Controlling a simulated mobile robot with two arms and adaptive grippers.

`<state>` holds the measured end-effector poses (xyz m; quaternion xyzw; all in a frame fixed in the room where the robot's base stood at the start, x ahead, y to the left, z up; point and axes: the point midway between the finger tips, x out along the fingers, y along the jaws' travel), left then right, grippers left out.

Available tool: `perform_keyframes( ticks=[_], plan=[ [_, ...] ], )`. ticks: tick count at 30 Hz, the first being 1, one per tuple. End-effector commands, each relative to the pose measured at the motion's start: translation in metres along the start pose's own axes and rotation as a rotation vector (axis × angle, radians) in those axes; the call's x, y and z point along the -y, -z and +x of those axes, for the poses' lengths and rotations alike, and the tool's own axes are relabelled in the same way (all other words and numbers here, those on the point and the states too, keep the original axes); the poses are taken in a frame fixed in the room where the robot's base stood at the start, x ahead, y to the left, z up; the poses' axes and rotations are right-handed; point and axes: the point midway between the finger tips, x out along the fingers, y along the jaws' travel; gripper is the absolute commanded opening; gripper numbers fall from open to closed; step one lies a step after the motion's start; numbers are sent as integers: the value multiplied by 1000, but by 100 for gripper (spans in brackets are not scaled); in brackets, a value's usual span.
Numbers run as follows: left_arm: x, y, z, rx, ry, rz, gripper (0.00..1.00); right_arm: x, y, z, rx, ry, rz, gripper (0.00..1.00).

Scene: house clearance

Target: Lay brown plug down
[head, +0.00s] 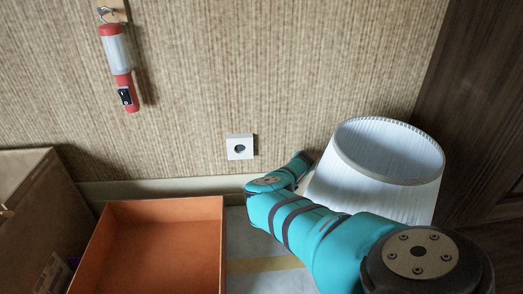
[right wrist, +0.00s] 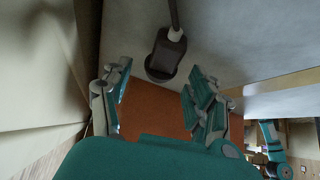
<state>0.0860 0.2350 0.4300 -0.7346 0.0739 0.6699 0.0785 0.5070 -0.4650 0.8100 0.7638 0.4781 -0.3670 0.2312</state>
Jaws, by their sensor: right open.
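In the right wrist view a dark brown plug (right wrist: 165,55) with a pale collar and a dark cord lies ahead of my right gripper (right wrist: 160,76). The gripper's two fingers are spread wide, with the plug near the gap between their tips and not clamped. I cannot tell whether the plug rests on the pale surface behind it. In the head view my right arm reaches in from the lower right towards the wall; its gripper and the plug cannot be made out there. A white wall socket (head: 240,147) has nothing in it. My left gripper is not in view.
An orange open box (head: 152,215) stands below the socket; an orange surface (right wrist: 155,108) shows between the fingers. A cardboard box (head: 45,225) is at left, a white lampshade (head: 375,180) beside my arm at right. A red torch (head: 118,65) hangs on the wall.

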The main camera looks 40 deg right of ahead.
Motion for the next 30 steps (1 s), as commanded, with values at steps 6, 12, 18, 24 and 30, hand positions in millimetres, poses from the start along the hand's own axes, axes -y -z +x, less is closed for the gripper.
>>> perform_keyframes(
  ticks=[6,12,18,24,30],
  plan=[
    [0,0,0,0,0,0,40,0,0,0,0,0,0,78],
    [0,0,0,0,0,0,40,0,0,0,0,0,0,86],
    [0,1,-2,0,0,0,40,0,1,-2,0,0,0,86],
    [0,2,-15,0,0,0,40,-1,12,-16,0,-2,0,86],
    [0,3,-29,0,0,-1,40,0,25,-31,0,-1,0,86]
  ],
)
